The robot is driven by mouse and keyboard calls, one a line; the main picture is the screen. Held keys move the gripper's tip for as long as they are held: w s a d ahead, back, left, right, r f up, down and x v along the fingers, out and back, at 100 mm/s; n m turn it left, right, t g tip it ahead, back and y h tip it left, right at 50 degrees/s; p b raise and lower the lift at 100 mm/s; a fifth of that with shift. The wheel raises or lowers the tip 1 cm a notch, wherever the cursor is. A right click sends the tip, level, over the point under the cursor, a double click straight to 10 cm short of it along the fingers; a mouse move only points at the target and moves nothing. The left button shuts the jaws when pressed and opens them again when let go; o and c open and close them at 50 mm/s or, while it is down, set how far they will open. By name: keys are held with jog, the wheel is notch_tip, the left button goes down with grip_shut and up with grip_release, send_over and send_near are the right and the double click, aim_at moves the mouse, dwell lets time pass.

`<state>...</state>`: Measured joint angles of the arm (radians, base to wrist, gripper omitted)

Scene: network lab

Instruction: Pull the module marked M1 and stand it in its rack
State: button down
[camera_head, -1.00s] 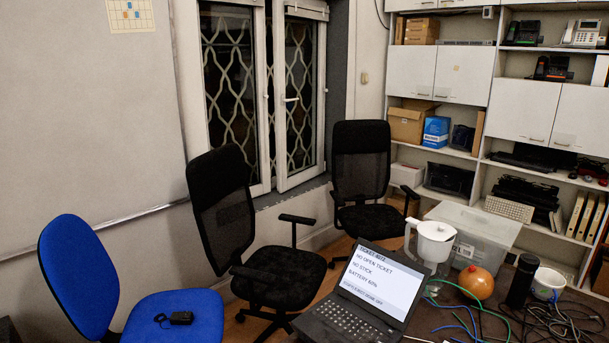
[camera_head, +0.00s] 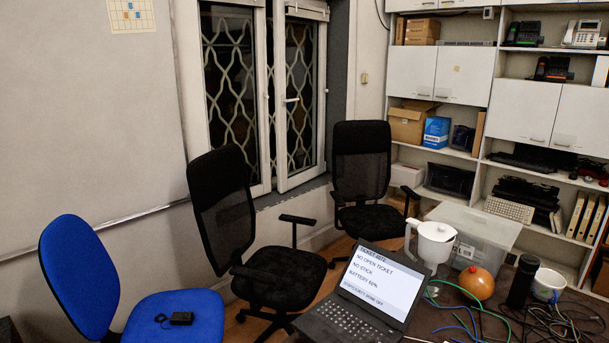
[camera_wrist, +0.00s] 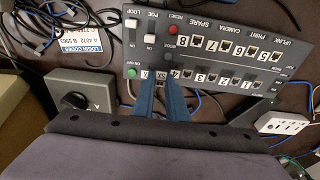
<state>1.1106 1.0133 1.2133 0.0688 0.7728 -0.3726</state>
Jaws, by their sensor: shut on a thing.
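In the wrist view my gripper (camera_wrist: 161,88) reaches over the edge of a dark grey device panel (camera_wrist: 215,65). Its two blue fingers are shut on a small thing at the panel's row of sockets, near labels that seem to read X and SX. The fingers hide most of this thing. I read no M1 mark and cannot tell whether the thing is seated in the panel or clear of it. I cannot make out a rack for modules in either view. My gripper is not in the head view.
The panel has numbered sockets, switches, a red button (camera_wrist: 172,30) and a green button (camera_wrist: 132,71). A grey box with a black knob (camera_wrist: 75,101) and a white socket strip (camera_wrist: 283,123) flank it. Cables lie around. The head view shows a laptop (camera_head: 378,285) and a jug (camera_head: 434,243).

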jog(key=shift+r, duration=0.2)
jog(key=shift+r+p, duration=1.9)
jog(key=shift+r, duration=0.8)
jog(key=shift+r, duration=0.1)
notch_tip(320, 180, up, 8)
jog(key=a+p, duration=0.3)
jog(key=s+a+f, duration=0.2)
jog(key=a+f, duration=0.1)
jog(key=a, duration=0.2)
jog(key=s+a+f, duration=0.3)
jog(key=a, duration=0.3)
jog(key=shift+s+a+f, duration=0.15)
jog(key=shift+s+f, duration=0.1)
jog(key=shift+f, duration=0.1)
